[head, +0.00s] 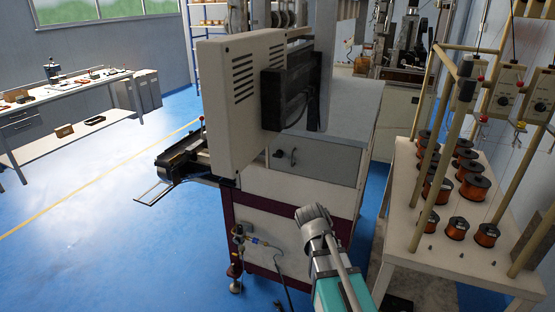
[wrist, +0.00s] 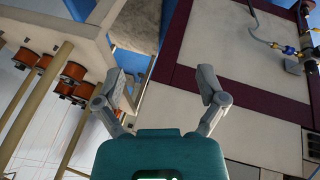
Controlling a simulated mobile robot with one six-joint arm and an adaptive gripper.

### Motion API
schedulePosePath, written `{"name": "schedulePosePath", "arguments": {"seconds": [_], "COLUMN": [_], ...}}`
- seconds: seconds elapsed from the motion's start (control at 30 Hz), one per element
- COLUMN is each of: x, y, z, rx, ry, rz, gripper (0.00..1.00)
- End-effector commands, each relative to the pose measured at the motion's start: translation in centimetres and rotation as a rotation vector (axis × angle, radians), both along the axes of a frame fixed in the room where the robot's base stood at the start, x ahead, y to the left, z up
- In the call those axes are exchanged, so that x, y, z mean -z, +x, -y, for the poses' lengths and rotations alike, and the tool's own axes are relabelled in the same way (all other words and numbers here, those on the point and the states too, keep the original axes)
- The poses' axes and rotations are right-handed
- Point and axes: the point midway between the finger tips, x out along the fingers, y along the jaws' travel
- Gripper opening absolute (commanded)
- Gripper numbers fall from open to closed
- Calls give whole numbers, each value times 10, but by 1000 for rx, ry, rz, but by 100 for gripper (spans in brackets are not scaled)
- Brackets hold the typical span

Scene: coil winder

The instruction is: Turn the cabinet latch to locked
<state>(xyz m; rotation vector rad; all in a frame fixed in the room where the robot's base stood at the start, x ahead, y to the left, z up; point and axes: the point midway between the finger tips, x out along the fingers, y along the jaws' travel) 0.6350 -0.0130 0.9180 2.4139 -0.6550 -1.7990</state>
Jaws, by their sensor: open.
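The cabinet (head: 320,175) is the pale and maroon machine body in the middle of the head view. A small dark fitting that looks like the latch (head: 292,157) sits on its grey upper side panel; its turn position is too small to tell. My gripper (wrist: 162,90) is open and empty in the wrist view, fingers spread wide. It faces the maroon-framed lower panel (wrist: 235,100) of the cabinet, apart from the latch. The latch does not show in the wrist view. I cannot make out the gripper's fingers in the head view.
A rack table (head: 400,235) with several copper wire spools stands to the right, close to my arm. An air fitting with a hose (head: 240,236) sticks out low on the cabinet. A workbench (head: 75,95) stands far left. The blue floor (head: 90,230) at left is clear.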

Motion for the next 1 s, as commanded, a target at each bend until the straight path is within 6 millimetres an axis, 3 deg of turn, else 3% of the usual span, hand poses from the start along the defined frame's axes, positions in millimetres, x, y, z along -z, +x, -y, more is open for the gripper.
{"name": "schedulePosePath", "arguments": {"seconds": [0.03,0.37,0.6,0.8,1.0], "x": [-1,-39,-76,-105,-122], "y": [20,117,180,218,236], "z": [-4,-36,-91,-150,-191], "rx": [20,112,83,7,-57], "ry": [-41,-243,-288,-264,-224], "rz": [53,482,817,1062,1199], "gripper": [91,91,91,91,91]}}
